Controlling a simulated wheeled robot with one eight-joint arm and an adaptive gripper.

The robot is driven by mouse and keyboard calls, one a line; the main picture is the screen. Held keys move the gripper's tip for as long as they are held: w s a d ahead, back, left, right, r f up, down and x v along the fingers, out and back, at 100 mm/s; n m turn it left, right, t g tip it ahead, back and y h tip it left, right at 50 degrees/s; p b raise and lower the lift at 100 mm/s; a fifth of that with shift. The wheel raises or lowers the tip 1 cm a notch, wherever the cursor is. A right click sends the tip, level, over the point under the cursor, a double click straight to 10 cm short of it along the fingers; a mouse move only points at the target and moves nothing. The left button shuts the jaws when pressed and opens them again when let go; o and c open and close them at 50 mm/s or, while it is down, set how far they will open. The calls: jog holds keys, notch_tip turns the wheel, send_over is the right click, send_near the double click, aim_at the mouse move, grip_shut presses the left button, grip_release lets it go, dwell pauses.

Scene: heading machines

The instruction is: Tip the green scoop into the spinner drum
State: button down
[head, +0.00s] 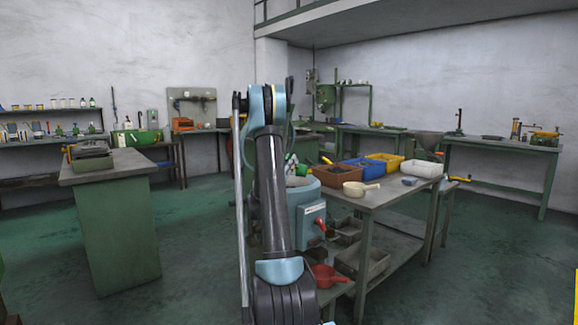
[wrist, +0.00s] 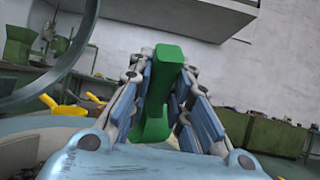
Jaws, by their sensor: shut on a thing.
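The spinner drum (head: 302,183) is a light blue-grey cylinder at the table's left end in the head view, partly behind my arm. A red-handled part sits on the blue housing (head: 307,214) below it. In the wrist view my gripper (wrist: 160,95) is shut on the green scoop (wrist: 168,58), with blue finger pads on both sides of its green handle. The scoop's bowl and what it holds cannot be made out. In the head view my arm hides most of the gripper; small green and white bits show just above the drum.
A red scoop (head: 327,276) lies on the low shelf. A green cabinet (head: 118,230) stands left; floor between is clear.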

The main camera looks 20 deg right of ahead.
dwell(0.3)
jog(key=shift+s+d+r+m+g, duration=0.2)
jog(key=shift+m+g, duration=0.25)
jog(key=shift+m, duration=0.1)
jog(key=shift+s+d+r+m+g, duration=0.15)
jog(key=shift+r+m+g, duration=0.05)
jog(key=shift+m+g, duration=0.3)
jog(key=s+d+m+g+y, duration=0.5)
jog(key=d+m+g+y, duration=0.1)
jog(key=m, duration=0.8)
jog(key=shift+s+d+r+m+y, duration=0.15)
jog(key=shift+s+d+m+y, duration=0.05)
jog(key=shift+d+m+y, duration=0.2)
